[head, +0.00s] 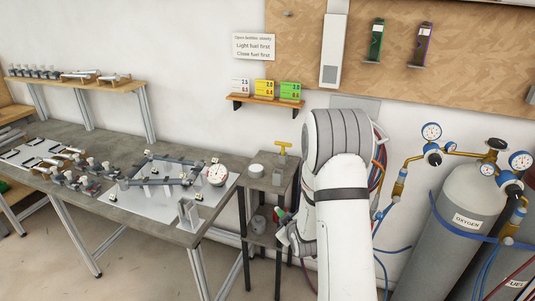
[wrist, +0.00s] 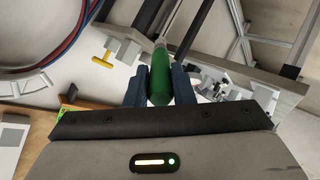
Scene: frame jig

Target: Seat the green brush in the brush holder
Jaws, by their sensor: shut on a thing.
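The green brush (wrist: 160,78) is between the two dark fingers of my gripper (wrist: 160,88) in the wrist view. Its rounded green handle end is toward the palm, and a paler neck points away from it. In the head view my gripper (head: 281,222) is mostly hidden behind my white arm, beside the small side stand (head: 270,172). I cannot pick out the brush holder with certainty. A grey upright piece (head: 188,213) stands at the workbench's front right corner, and a grey round vessel (head: 258,224) sits on the stand's lower shelf.
The workbench (head: 110,215) carries clamps, a frame and a dial gauge (head: 217,173). A yellow T-handled piece (head: 282,149) and a white round item (head: 256,170) are on the stand's top. Gas cylinders (head: 462,205) with hoses stand at the right.

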